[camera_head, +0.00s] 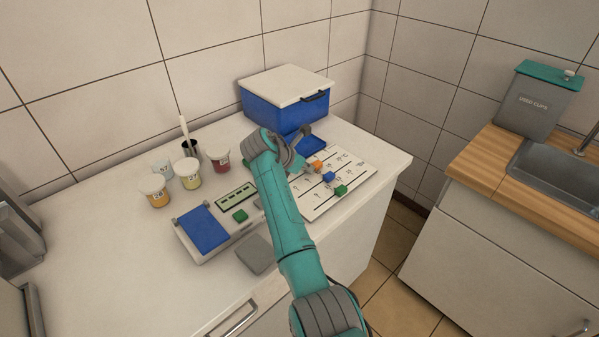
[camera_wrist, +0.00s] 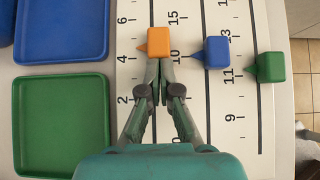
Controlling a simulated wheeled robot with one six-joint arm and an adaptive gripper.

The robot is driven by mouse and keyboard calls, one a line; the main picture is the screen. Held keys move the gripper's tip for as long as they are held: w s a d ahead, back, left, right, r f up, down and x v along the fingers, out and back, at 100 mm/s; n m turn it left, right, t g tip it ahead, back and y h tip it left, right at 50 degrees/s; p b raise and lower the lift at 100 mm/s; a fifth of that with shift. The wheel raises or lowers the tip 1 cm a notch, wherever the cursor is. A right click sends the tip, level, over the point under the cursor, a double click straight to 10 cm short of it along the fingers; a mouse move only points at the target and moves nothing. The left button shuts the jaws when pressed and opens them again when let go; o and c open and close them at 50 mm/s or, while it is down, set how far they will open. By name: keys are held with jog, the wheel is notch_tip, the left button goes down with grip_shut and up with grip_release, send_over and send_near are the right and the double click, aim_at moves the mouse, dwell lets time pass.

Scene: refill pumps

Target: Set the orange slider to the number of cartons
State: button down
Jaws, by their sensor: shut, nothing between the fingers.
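The orange slider (camera_wrist: 158,42) sits on the left track of the white scale board (camera_wrist: 222,110). Its pointer faces left, between the marks 4 and 6. In the head view the orange slider (camera_head: 318,165) is at the far end of the row of sliders. My gripper (camera_wrist: 159,64) is shut and empty, its fingertips at the near side of the orange slider; I cannot tell whether they touch. In the head view my gripper (camera_head: 304,168) is low over the board, partly hidden by my arm. I recognise no cartons; a lidded blue box (camera_head: 268,110) hides its contents.
A blue slider (camera_wrist: 216,52) and a green slider (camera_wrist: 269,67) sit to the right. A blue tray (camera_wrist: 62,30) and a green tray (camera_wrist: 62,125) lie left of the board. Several numbered cups (camera_head: 190,180) stand left.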

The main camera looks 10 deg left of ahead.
aim_at(327, 161)
jog(key=w+d, duration=0.3)
jog(key=w, duration=0.1)
jog(key=shift+w+d, duration=0.35)
jog(key=shift+d, duration=0.05)
